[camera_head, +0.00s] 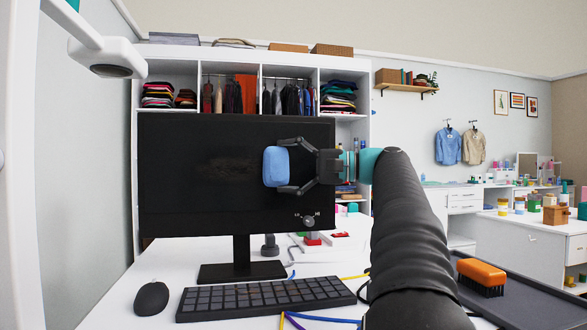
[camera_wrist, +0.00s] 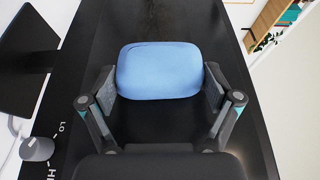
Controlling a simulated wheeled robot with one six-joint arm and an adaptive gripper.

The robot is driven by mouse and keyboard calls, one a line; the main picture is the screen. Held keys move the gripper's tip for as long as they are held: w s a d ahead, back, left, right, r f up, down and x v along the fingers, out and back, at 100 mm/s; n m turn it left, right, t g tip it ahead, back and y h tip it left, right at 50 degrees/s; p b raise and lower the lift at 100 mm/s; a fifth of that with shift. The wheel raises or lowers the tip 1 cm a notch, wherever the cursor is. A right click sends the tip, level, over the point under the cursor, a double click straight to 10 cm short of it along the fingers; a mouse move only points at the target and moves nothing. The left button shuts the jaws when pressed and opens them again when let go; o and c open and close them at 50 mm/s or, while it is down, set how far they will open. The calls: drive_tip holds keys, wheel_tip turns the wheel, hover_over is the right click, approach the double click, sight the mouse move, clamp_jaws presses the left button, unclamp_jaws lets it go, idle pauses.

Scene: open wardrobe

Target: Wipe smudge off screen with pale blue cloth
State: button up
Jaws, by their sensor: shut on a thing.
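The screen (camera_head: 190,195) is a black monitor standing upright on the white desk. A faint brownish smudge (camera_head: 232,168) shows near its middle, left of the cloth. The pale blue cloth (camera_head: 276,166) looks like a rounded pad and is in front of the right half of the screen. My gripper (camera_head: 284,166) is shut on the cloth, with one finger above and one below. In the wrist view the cloth (camera_wrist: 160,70) sits between both fingers, with the dark screen (camera_wrist: 150,125) behind it. I cannot tell whether the cloth touches the screen.
A keyboard (camera_head: 265,297) and a mouse (camera_head: 151,298) lie before the monitor stand (camera_head: 241,262). A knob (camera_head: 309,221) marked Lo and Hi is at the screen's lower right. An orange brush (camera_head: 481,277) lies on a dark surface at right. Coloured cables run across the desk.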

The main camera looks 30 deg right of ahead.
sight(230, 166)
drive_tip(key=shift+w+a+b, duration=0.1)
drive_tip(key=shift+w+a, duration=0.3)
drive_tip(key=shift+a, duration=0.8)
drive_tip(key=shift+w+a+b, duration=0.15)
drive_tip(key=shift+w+a, duration=0.3)
drive_tip(key=shift+a, duration=0.75)
drive_tip(key=shift+w+a+b, duration=0.1)
drive_tip(key=shift+w+a, duration=0.3)
drive_tip(key=shift+a, duration=0.8)
drive_tip(key=shift+w+a+f, duration=0.1)
drive_tip(key=shift+w+a, duration=0.2)
drive_tip(key=shift+a, duration=0.7)
drive_tip(key=shift+w+a+r, duration=0.1)
drive_tip(key=shift+w+a, duration=0.15)
drive_tip(key=shift+a, duration=0.8)
drive_tip(key=shift+w+a+f, duration=0.1)
drive_tip(key=shift+w+a, duration=0.2)
drive_tip(key=shift+a, duration=0.7)
drive_tip(key=shift+w+a, duration=0.2)
drive_tip(key=shift+a, duration=0.45)
drive_tip(key=shift+w+a, duration=0.25)
drive_tip(key=shift+a, duration=0.35)
drive_tip(key=shift+w+a, duration=0.2)
drive_tip(key=shift+a, duration=0.45)
drive_tip(key=shift+d, duration=0.15)
